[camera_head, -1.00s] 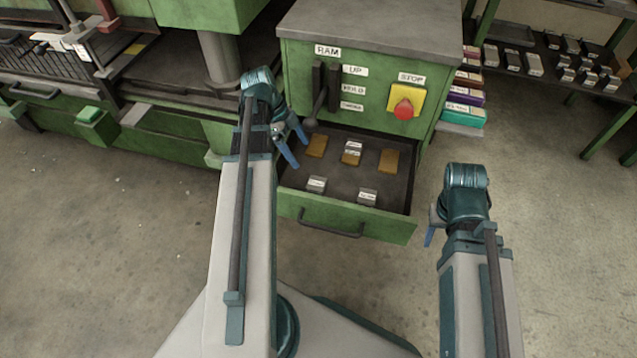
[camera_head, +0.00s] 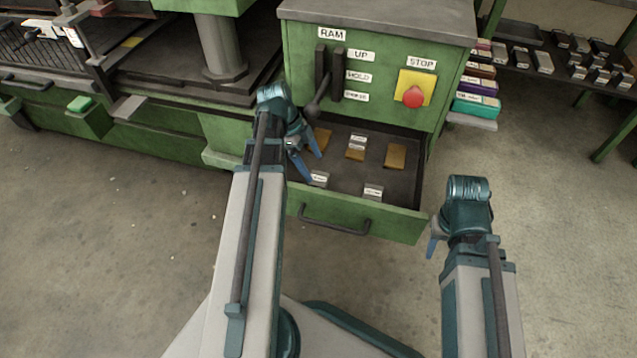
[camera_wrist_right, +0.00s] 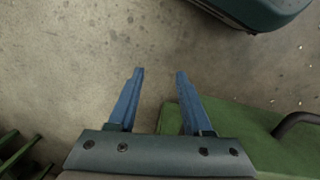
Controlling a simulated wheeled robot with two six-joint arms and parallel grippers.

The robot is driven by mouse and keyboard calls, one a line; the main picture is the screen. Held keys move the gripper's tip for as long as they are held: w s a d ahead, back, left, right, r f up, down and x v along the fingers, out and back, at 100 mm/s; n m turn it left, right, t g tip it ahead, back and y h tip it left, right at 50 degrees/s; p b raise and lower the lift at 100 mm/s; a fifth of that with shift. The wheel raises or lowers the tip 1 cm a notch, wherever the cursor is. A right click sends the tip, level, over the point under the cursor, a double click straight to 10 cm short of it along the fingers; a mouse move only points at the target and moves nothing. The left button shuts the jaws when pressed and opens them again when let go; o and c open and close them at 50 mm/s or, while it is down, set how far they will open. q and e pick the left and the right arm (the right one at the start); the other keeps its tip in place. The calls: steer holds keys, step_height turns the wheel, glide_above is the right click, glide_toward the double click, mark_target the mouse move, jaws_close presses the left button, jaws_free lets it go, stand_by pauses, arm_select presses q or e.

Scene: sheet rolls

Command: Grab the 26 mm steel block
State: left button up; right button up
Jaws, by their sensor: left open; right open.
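Small grey labelled blocks lie in the open green drawer (camera_head: 395,220): a front-left block (camera_head: 319,178), a front-right block (camera_head: 373,191) and a back-middle block (camera_head: 358,140) close to a brown piece. Their labels are too small to read, so I cannot tell which is the 26 mm steel block. My left gripper (camera_head: 314,168) is open and empty over the drawer's left side, near the front-left block and partly covering the view there. My right gripper (camera_head: 433,246) is right of the drawer; in the right wrist view (camera_wrist_right: 160,74) it is open and empty above the floor.
Brown pieces (camera_head: 396,156) also lie in the drawer. A lever (camera_head: 318,98) and a red stop button (camera_head: 413,97) are on the cabinet front above it. The drawer handle (camera_head: 334,222) sticks out in front. Shelves with blocks (camera_head: 543,62) stand at the right.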

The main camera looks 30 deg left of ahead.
mark_target(318, 178)
arm_select(q)
steer(key=b+x, duration=0.4)
steer(key=x, duration=0.1)
steer(key=shift+s+a+f+b, duration=0.1)
steer(key=shift+s+f+b, duration=0.1)
steer(key=shift+b, duration=0.2)
steer(key=shift+r, duration=0.1)
jaws_close()
